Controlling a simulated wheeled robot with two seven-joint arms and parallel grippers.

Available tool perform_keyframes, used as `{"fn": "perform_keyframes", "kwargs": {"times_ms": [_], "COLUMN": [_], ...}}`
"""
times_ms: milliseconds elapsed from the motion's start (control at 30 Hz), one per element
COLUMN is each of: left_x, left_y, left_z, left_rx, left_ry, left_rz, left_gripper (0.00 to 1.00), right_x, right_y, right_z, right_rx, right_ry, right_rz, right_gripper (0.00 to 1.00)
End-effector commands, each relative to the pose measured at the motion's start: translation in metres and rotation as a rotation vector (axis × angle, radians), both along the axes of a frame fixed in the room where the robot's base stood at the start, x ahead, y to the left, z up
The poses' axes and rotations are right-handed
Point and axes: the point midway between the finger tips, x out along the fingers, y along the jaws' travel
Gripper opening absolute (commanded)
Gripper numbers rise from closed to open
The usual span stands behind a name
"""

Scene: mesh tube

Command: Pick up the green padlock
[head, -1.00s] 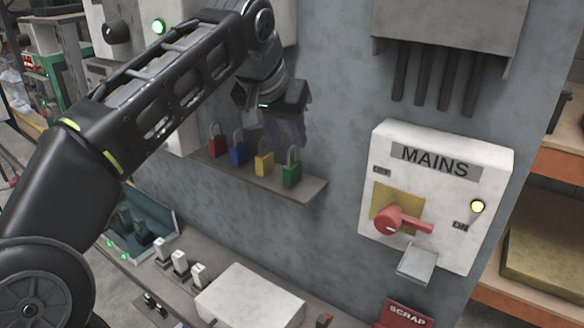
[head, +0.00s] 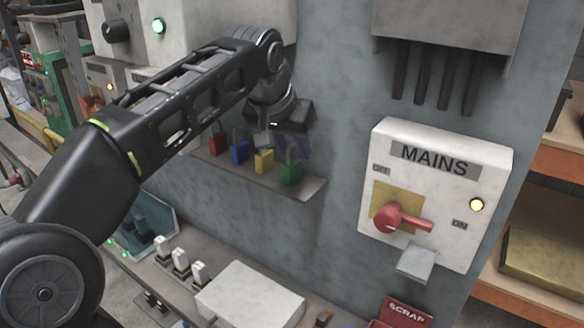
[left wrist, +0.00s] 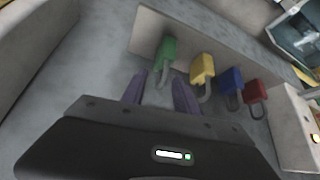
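The green padlock (head: 291,173) stands at the right end of a row on a small wall shelf (head: 308,190). Its shackle points up. In the left wrist view the green padlock (left wrist: 167,52) lies just beyond my fingertips, with its shackle toward the gap between them. My left gripper (head: 285,143) is just above the shelf, over the yellow and green padlocks. In the left wrist view its two purple fingers (left wrist: 160,88) are apart and nothing is held between them. My right gripper is in neither view.
A yellow padlock (head: 264,161), a blue padlock (head: 239,152) and a red padlock (head: 218,144) stand in the same row to the left, close together. The MAINS box (head: 436,195) with a red handle (head: 400,219) is on the wall to the right. A white box (head: 250,296) sits below.

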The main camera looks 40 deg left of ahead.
Motion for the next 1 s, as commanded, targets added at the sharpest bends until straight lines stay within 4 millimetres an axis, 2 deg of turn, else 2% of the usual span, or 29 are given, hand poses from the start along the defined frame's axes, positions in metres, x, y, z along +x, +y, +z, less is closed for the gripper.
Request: {"fn": "perform_keyframes", "kwargs": {"times_ms": [267, 700, 1000], "left_x": [-0.0001, -0.0001, -0.0001], "left_y": [0.0001, 0.0001, 0.0001], "left_z": [0.0003, 0.0003, 0.0003], "left_rx": [0.000, 0.000, 0.000], "left_ry": [0.000, 0.000, 0.000], "left_rz": [0.000, 0.000, 0.000], "left_gripper": [0.35, 0.00, 0.00], "right_x": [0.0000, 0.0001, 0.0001], "right_y": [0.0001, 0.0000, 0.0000], "right_z": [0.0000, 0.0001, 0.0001], "right_rx": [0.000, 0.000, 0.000], "right_ry": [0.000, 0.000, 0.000], "right_rz": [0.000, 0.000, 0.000], "right_gripper": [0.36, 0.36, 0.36]}}
